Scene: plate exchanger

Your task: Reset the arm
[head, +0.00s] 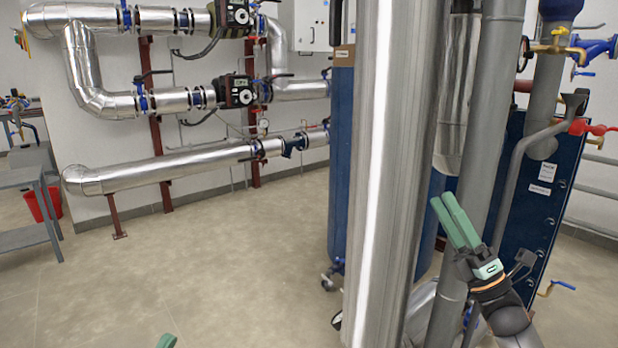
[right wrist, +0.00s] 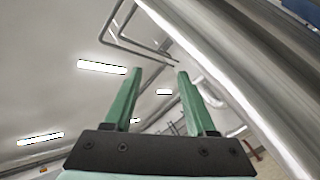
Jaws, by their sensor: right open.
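My right gripper (head: 455,222) is at the right of the head view, its green fingers pointing up and to the left beside grey vertical pipes. In the right wrist view its two fingers (right wrist: 160,72) stand apart with nothing between them, facing the ceiling and pipes. Only a green tip of my left gripper (head: 167,341) shows at the bottom edge of the head view, and the rest is out of frame.
A thick shiny vertical pipe (head: 385,180) stands close in the middle, left of my right gripper. A blue plate exchanger (head: 535,195) is behind the gripper at right. Insulated pipes (head: 170,168) run along the back wall.

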